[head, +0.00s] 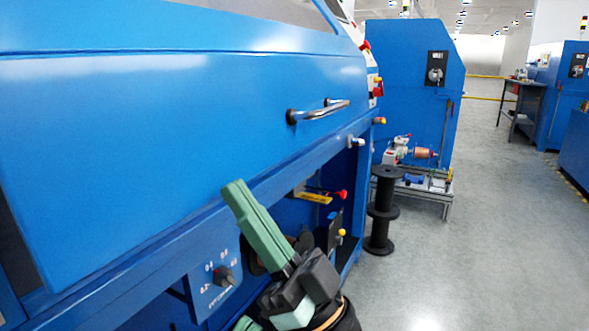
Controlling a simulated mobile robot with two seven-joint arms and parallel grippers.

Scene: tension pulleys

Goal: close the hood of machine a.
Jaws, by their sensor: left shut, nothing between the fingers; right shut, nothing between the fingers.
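The large blue hood (180,120) of the near machine fills the left of the head view, with a metal bar handle (318,111) near its right end. Its lower edge runs close along the blue frame below; I cannot tell whether it is fully closed. No label marks this machine as a. My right gripper (237,191), with long green fingers, is shut and empty, pointing up and left in front of the frame, below the hood and handle and apart from the handle. My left gripper (246,324) shows only as a green piece at the bottom edge, mostly hidden.
Below the hood are a control panel with a dial (222,277) and an open bay with red and yellow knobs. A black spool (381,210) stands on the floor beyond. Another blue machine (410,80) stands behind. The grey floor (480,230) to the right is clear.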

